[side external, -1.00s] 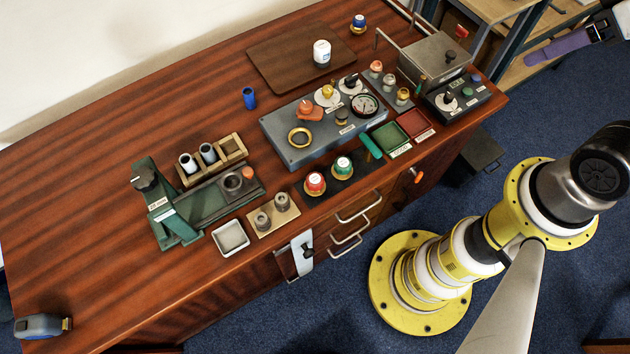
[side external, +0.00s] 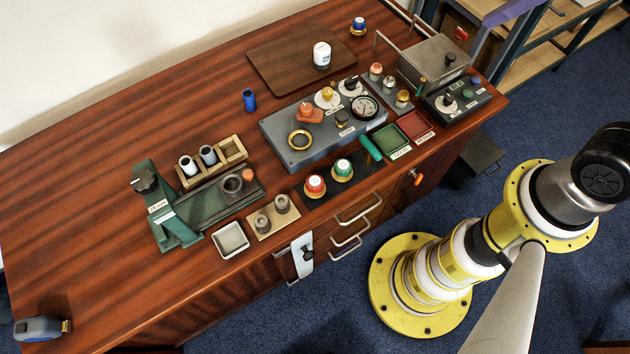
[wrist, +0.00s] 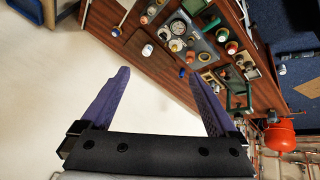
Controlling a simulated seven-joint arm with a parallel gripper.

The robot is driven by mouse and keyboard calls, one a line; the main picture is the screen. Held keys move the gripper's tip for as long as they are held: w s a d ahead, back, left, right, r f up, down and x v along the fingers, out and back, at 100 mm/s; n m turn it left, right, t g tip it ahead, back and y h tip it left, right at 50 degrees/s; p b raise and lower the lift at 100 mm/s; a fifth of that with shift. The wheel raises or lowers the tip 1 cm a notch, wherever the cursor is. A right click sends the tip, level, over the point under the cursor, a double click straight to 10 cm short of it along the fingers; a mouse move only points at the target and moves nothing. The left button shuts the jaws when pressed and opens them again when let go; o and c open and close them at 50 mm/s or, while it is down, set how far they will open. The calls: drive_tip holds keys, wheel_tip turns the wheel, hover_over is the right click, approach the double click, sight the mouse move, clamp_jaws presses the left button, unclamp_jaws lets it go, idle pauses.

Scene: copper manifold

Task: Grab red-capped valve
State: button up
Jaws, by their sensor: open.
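The red-capped valve (side external: 315,185) stands upright on a dark mat at the front edge of the wooden bench in the side view. A green-capped valve (side external: 343,168) stands just to its right on the same mat. My gripper (wrist: 158,71) has two purple fingers spread wide apart with nothing between them in the wrist view. Only a purple finger (side external: 514,11) of it shows at the top right edge of the side view, far from the valve.
A grey panel (side external: 290,153) with a gauge (side external: 364,107) lies behind the valves. A metal box (side external: 433,60) with a raised bar stands at the right end. A green fixture (side external: 175,235) stands left of the valves.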

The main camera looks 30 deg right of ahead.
drive_tip(key=w+a+f+n+g, duration=0.2)
drive_tip(key=w+a+f+n, duration=0.25)
drive_tip(key=w+a, duration=0.35)
drive_tip(key=n+g, duration=0.4)
drive_tip(key=n, duration=0.4)
hover_over(314, 182)
wheel_tip(314, 182, down, 21)
drive_tip(key=shift+h, duration=0.3)
wheel_tip(314, 182, down, 13)
drive_tip(key=shift+d+r, duration=0.1)
clamp_jaws()
